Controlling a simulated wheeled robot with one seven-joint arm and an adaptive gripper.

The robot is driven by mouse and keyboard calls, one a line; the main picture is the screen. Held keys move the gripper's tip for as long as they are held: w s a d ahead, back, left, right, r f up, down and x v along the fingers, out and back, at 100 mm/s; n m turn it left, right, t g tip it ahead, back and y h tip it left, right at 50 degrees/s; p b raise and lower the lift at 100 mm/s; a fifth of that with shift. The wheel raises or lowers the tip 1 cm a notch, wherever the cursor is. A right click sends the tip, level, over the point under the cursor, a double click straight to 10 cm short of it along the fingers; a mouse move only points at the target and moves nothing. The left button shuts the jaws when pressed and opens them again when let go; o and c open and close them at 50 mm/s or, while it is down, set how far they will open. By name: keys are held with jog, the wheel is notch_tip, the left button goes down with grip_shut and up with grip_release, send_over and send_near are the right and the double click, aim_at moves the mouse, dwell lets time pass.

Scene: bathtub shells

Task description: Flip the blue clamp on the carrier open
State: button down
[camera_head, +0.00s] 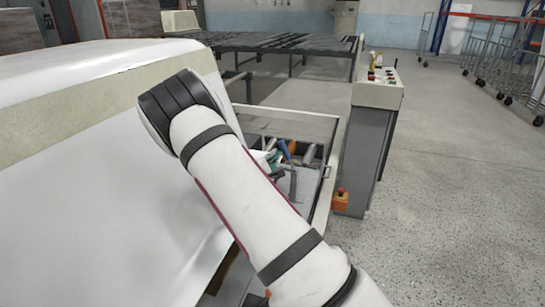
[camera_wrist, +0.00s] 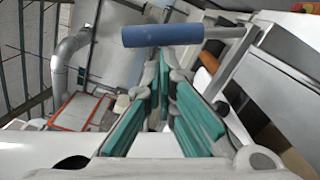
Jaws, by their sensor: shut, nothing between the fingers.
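The blue clamp handle (camera_wrist: 176,32) lies across the top of the wrist view as a blue cylinder on a grey metal rod. My gripper (camera_wrist: 164,82), with green finger pads, is shut and empty. Its fingertips are just below the handle in that view; whether they touch it I cannot tell. In the head view the blue handle (camera_head: 284,149) shows small beside my forearm, over the carrier (camera_head: 327,175). My gripper is mostly hidden behind my arm there, so the gap between them is unclear.
A large white tub shell (camera_head: 95,215) fills the left, close to my arm. Wire trolleys (camera_head: 505,65) stand far right. The floor (camera_head: 450,210) at right is clear.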

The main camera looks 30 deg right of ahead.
aim_at(282, 148)
jog(key=shift+s+d+r+m, duration=0.2)
jog(key=shift+s+r+m, duration=0.1)
jog(key=shift+m, duration=0.2)
jog(key=shift+s+d+r+m+p, duration=0.25)
jog(key=shift+s+d+r+m, duration=0.1)
jog(key=shift+m, duration=0.3)
jog(key=shift+s+d+r+m+p, duration=0.2)
jog(key=shift+s+r+m, duration=0.15)
jog(key=shift+m, duration=0.3)
jog(key=s+d+m+b, duration=0.2)
jog(key=s+d+m, duration=0.3)
jog(key=m, duration=0.5)
jog(key=shift+s+d+f+m+y, duration=0.2)
jog(key=shift+s+f+m+y, duration=0.15)
jog(key=shift+s, duration=0.6)
jog(key=shift+s+d, duration=0.1)
